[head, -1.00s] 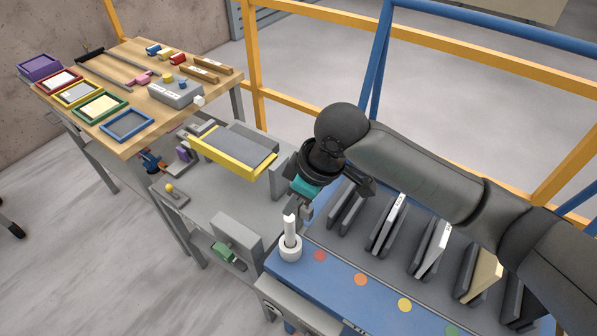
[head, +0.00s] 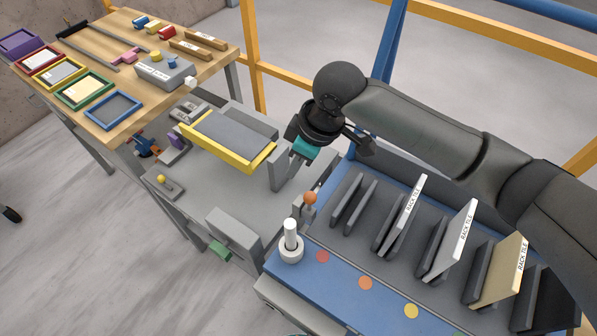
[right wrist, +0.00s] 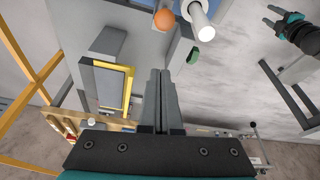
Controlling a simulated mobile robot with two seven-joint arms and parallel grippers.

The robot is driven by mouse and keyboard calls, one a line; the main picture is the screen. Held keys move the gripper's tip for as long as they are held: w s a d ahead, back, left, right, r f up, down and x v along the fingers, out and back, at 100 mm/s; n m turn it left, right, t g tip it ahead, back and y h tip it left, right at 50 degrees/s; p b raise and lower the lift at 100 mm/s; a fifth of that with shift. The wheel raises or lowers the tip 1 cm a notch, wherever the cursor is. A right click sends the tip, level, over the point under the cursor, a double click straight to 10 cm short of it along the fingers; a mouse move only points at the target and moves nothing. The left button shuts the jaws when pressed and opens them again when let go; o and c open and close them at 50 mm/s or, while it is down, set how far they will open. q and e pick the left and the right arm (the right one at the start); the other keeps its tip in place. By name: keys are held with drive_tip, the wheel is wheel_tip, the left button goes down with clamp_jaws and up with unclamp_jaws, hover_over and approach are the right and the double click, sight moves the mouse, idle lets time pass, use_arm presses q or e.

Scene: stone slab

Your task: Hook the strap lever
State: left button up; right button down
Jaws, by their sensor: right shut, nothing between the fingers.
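A lever with an orange ball knob (head: 310,198) stands at the blue bench's back left corner; its knob also shows in the right wrist view (right wrist: 164,19). Another small lever with a yellow knob (head: 161,179) lies on the grey table at left. I cannot tell which is the strap lever. My right gripper (head: 291,181) is shut and empty, pointing down beside a grey upright block, left of and apart from the orange knob. Its closed fingers show in the right wrist view (right wrist: 161,72). My left gripper (right wrist: 270,14) is open and empty, away at the upper right there.
A grey slab (head: 232,137) lies in a yellow-edged holder (head: 250,164). A white post (head: 290,235) stands in front of the orange lever. Racked tiles (head: 455,240) fill the blue bench at right. A wooden table (head: 150,102) with coloured trays stands at back left.

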sight(309, 206)
drive_tip(key=f, duration=0.7)
drive_tip(key=shift+s+d+f, duration=0.1)
drive_tip(key=shift+d+f, duration=0.1)
drive_tip(key=shift+d, duration=0.05)
drive_tip(key=shift+s+d, duration=0.2)
drive_tip(key=shift+d, duration=0.15)
